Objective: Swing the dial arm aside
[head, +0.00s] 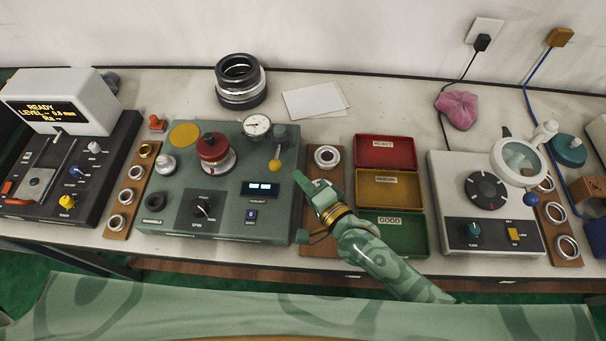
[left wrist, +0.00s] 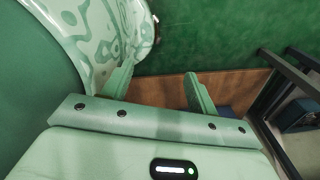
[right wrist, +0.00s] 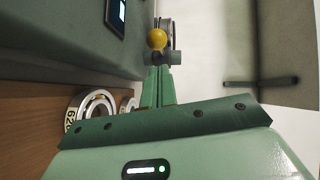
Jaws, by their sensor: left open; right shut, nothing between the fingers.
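The dial arm on the green bench instrument (head: 165,225) carries a white round dial (head: 257,125) and reaches to a post (head: 286,131). A yellow ball knob (head: 275,165) hangs on a short lever below the post. In the right wrist view the yellow knob (right wrist: 157,38) shows just beyond my fingertips. My right gripper (head: 299,178) is shut and empty, at the instrument's right edge, a little right of and nearer than the knob. I cannot tell whether it touches anything. My left gripper (left wrist: 160,82) is open and empty, seen only in the left wrist view, with green floor beyond.
A red-topped spindle (head: 212,148) stands left of the dial. A magnifier instrument (head: 483,200) stands farther right. Stacked black rings (head: 240,80) are behind.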

